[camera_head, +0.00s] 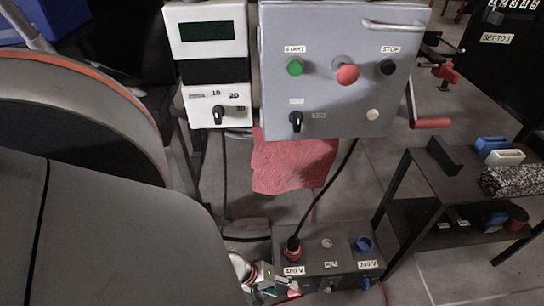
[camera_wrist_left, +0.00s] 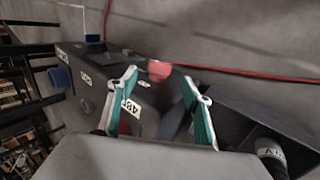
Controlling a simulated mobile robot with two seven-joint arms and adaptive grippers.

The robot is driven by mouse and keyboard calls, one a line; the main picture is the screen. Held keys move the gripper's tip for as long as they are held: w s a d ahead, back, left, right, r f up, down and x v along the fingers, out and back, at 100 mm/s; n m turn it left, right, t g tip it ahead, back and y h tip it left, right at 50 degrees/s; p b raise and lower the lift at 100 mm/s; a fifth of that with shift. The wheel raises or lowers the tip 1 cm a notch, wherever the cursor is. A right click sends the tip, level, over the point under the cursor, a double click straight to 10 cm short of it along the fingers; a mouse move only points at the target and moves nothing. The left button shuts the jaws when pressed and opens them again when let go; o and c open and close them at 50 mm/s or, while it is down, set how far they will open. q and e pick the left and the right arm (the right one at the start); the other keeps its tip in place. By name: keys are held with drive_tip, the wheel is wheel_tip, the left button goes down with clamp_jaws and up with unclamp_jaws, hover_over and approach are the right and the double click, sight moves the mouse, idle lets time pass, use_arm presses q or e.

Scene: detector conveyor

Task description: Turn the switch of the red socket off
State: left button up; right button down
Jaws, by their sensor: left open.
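The dark socket box (camera_head: 328,262) stands low at the bottom middle of the head view. Its red socket (camera_head: 292,250), labelled 480 V, holds a plug with a black cable. The red switch (camera_head: 293,292) is on the front face below it, partly hidden by my left gripper (camera_head: 268,286). In the left wrist view the red switch (camera_wrist_left: 158,70) shows beyond and between the open teal fingers of my left gripper (camera_wrist_left: 163,82). The fingers look apart from it; contact cannot be told for sure. My right gripper is not in view.
A blue socket (camera_head: 363,244) and blue switch (camera_head: 366,283) are at the box's right end. A grey control panel (camera_head: 340,95) and a white unit (camera_head: 210,75) hang above. A red cloth (camera_head: 290,165) hangs below the panel. A dark shelf (camera_head: 445,190) stands right.

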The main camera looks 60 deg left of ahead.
use_arm(q)
drive_tip(key=v, duration=0.6)
drive_tip(key=shift+r, duration=0.15)
